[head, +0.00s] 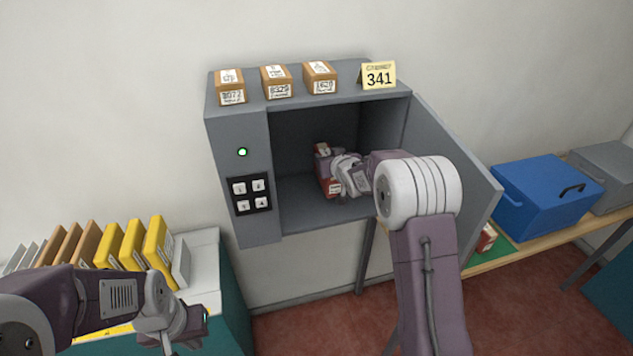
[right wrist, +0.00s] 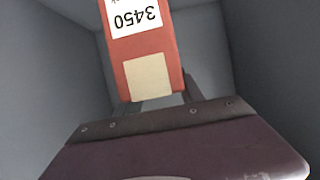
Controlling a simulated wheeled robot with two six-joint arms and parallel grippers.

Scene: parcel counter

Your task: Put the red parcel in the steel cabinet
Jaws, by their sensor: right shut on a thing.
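The steel cabinet (head: 240,128) stands against the wall with its door (head: 452,150) swung open to the right. My right arm reaches into its open compartment. My right gripper (head: 325,172) is shut on the red parcel (head: 333,188), inside the cabinet. In the right wrist view the red parcel (right wrist: 150,45) bears a white label reading 3450 and a plain beige patch, and the gripper's fingers (right wrist: 160,102) are partly hidden behind it. Whether the parcel touches the cabinet floor I cannot tell. My left gripper (head: 192,325) is low at the left, away from the cabinet; its jaws are unclear.
Several brown boxes (head: 277,82) and a yellow card (head: 378,76) reading 341 stand on the cabinet top. A keypad (head: 249,195) and a lit green light (head: 242,152) are on its front. Yellow parcels (head: 132,246) stand at left; a blue box (head: 545,200) is on the right table.

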